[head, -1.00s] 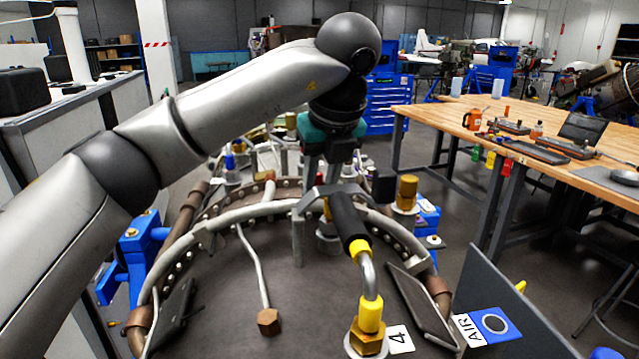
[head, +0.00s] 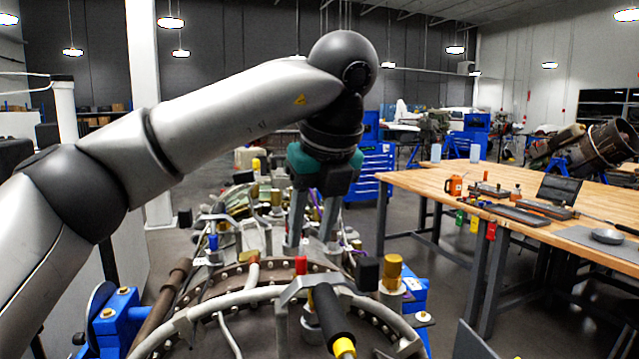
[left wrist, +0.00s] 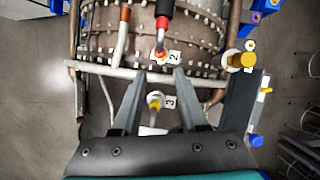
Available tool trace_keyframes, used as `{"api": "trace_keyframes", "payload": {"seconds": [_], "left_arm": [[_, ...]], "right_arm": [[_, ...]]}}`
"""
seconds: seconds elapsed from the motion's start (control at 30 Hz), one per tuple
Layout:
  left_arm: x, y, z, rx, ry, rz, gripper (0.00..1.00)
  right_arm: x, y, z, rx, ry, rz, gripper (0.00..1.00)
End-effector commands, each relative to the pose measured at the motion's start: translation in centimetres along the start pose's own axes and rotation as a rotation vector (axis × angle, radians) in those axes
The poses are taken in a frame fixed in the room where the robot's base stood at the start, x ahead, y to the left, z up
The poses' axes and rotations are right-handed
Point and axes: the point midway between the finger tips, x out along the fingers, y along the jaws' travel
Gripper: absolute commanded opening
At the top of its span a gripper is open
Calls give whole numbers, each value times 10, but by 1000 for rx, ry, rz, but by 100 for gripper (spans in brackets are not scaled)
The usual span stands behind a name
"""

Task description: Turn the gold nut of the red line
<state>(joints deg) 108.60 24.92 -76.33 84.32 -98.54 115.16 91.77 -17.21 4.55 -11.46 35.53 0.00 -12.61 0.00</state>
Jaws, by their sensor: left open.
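In the left wrist view a line with a red sleeve (left wrist: 163,22) runs down to a small red and gold fitting (left wrist: 160,54) beside the tag "2". This fitting lies just beyond the fingertips, near the middle of the gap. In the head view a red piece (head: 301,265) shows low on the engine ring; I cannot tell whether it belongs to the same line. My left gripper (head: 312,243) points down over the engine, open and empty; its fingers also show in the wrist view (left wrist: 160,72). My right gripper is not in view.
A fitting with the tag "3" (left wrist: 155,100) lies between the fingers in the wrist view. A black hose with a yellow end (head: 330,315) and a tall gold fitting (head: 392,272) stand near. A wooden workbench (head: 440,180) is at the right.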

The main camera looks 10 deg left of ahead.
Motion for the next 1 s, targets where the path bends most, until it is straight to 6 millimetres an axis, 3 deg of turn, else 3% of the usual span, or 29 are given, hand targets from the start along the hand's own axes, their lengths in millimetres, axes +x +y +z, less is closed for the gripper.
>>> {"api": "trace_keyframes", "payload": {"seconds": [0.2,0.4,1.0], "left_arm": [[-41,0,1,-2,-3,-1,42],[-62,0,0,-1,-1,0,42],[-68,0,0,1,0,0,42]], "right_arm": [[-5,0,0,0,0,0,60],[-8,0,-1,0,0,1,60],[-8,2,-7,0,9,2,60]]}}
